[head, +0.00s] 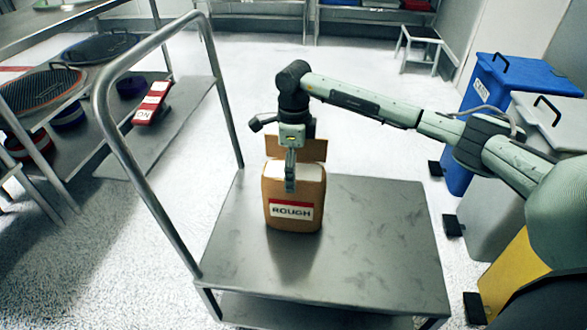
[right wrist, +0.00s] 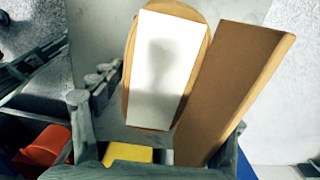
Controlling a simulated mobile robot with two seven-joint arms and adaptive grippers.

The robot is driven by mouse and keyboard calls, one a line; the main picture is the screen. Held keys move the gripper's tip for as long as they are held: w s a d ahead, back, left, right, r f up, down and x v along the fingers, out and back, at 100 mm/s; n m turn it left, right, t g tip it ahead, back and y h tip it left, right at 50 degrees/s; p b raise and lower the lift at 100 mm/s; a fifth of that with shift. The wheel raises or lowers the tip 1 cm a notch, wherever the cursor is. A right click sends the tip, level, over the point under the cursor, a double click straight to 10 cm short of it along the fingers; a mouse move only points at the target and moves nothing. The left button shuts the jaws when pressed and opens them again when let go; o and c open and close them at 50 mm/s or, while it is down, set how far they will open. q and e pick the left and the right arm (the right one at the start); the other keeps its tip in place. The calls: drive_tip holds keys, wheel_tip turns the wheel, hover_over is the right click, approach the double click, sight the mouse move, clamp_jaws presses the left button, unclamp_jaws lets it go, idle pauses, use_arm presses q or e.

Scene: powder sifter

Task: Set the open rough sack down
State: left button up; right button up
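The open rough sack (head: 281,191) is brown with a white "ROUGH" label edged in red, and it stands upright on the grey metal cart (head: 372,240). Its top is open, showing a flat white surface (right wrist: 165,65), with a brown flap (head: 315,147) standing up at the back. My right gripper (head: 291,180) points down over the sack, a finger showing in front of it. In the right wrist view the fingers are wide apart, with the flap (right wrist: 232,85) near the right finger. I cannot tell whether that finger touches it. My left gripper is out of view.
The cart's tall handle (head: 120,150) rises on the left. The cart top is bare to the right of the sack. A blue bin (head: 505,85), a pale bin (head: 555,115) and a yellow one (head: 510,275) stand at right. Shelving with sieves (head: 40,90) is at left.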

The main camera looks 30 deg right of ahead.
drive_tip(key=o, duration=0.4)
drive_tip(key=shift+r, duration=0.15)
wheel_tip(320, 180, up, 12)
drive_tip(key=shift+r, duration=0.1)
idle(0.4)
